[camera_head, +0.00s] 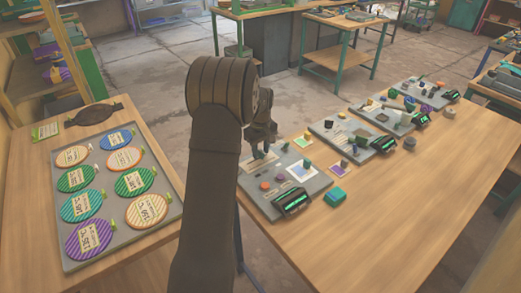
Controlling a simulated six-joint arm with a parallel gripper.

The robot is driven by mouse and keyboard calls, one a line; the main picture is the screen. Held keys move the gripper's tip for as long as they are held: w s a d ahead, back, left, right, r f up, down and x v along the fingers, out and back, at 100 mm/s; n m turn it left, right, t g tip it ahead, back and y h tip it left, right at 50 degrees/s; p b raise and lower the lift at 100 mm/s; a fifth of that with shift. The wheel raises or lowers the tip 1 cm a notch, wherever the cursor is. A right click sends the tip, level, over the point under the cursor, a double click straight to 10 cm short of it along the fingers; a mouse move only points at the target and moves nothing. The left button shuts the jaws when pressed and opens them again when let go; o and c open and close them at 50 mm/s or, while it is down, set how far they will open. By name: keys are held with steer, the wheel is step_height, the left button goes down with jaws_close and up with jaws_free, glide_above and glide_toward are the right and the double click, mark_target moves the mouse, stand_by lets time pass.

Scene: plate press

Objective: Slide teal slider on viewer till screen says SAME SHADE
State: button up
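Several grey boards, which may be the viewers, lie in a row on the right table; the nearest board (252,187) is under and right of my gripper. A black display (291,202) with green lettering, too small to read, sits at its front edge. A teal block (336,198) rests on the wood right of that display; I cannot tell whether any teal piece is the slider. My gripper (262,153) points down over the nearest board's back left part. Its fingers are small and dark; I cannot tell their opening or whether they touch anything.
A grey tray (98,257) of striped, labelled oval plates lies on the left table. Further boards with displays (383,143) and small coloured pieces run toward the back right. The right table's front (400,235) is clear. A gap separates the tables behind my arm.

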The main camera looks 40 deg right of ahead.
mark_target(261, 151)
step_height(261, 151, up, 17)
steer(key=shift+r, duration=0.2)
stand_by(0.4)
steer(key=shift+f, duration=0.1)
stand_by(0.3)
step_height(261, 151, down, 17)
steer(key=shift+f, duration=0.15)
steer(key=shift+a, duration=0.35)
